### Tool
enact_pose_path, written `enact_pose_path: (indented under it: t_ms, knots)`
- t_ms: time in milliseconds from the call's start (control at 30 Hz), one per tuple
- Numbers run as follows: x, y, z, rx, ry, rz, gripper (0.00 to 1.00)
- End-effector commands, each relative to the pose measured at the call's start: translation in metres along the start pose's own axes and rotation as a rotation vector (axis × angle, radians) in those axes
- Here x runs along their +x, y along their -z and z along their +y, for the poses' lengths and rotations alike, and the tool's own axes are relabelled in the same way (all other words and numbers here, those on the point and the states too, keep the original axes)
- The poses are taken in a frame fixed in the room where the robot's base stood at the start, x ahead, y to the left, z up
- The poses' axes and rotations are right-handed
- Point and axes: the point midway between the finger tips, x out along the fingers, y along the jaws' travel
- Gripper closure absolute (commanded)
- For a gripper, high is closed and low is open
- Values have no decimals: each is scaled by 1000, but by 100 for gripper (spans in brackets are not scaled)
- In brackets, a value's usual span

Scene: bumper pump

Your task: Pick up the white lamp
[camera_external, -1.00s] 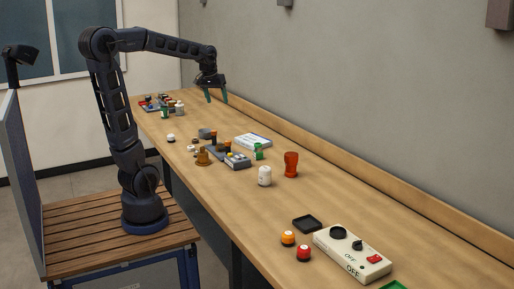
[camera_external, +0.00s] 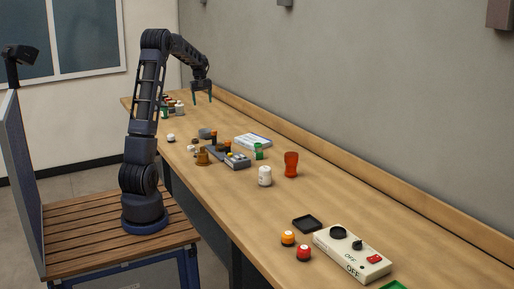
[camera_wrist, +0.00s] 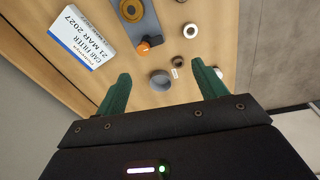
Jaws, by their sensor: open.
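Several small white things could be the white lamp, and I cannot tell which it is. A small white domed piece (camera_external: 171,138) with a dark base sits near the left edge of the bench. A larger white jar-like piece (camera_external: 265,176) stands mid-bench beside a red-orange cup. Another white piece (camera_external: 179,109) stands at the far end. My gripper (camera_external: 203,98) is open and empty, held above the far part of the bench with its fingers pointing down. In the wrist view its green fingers (camera_wrist: 161,72) are spread apart, with a grey cup (camera_wrist: 160,80) lying below between them.
A white-and-blue box (camera_external: 253,141), a grey tray with parts (camera_external: 237,161) and a red-orange cup (camera_external: 291,164) stand mid-bench. Nearer are a black tray (camera_external: 307,224), orange (camera_external: 288,238) and red (camera_external: 304,253) lamps and a switch box (camera_external: 352,254). The wall (camera_external: 400,110) borders the right.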

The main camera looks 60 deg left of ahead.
Motion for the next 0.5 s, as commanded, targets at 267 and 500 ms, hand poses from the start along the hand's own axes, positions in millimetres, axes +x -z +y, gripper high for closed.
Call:
enact_pose_path:
  t_ms: [267, 500]
  knots:
    - [72, 105, -55, -225, 42, -27, 29]
    - [135, 178, -117, -406, 74, -46, 29]
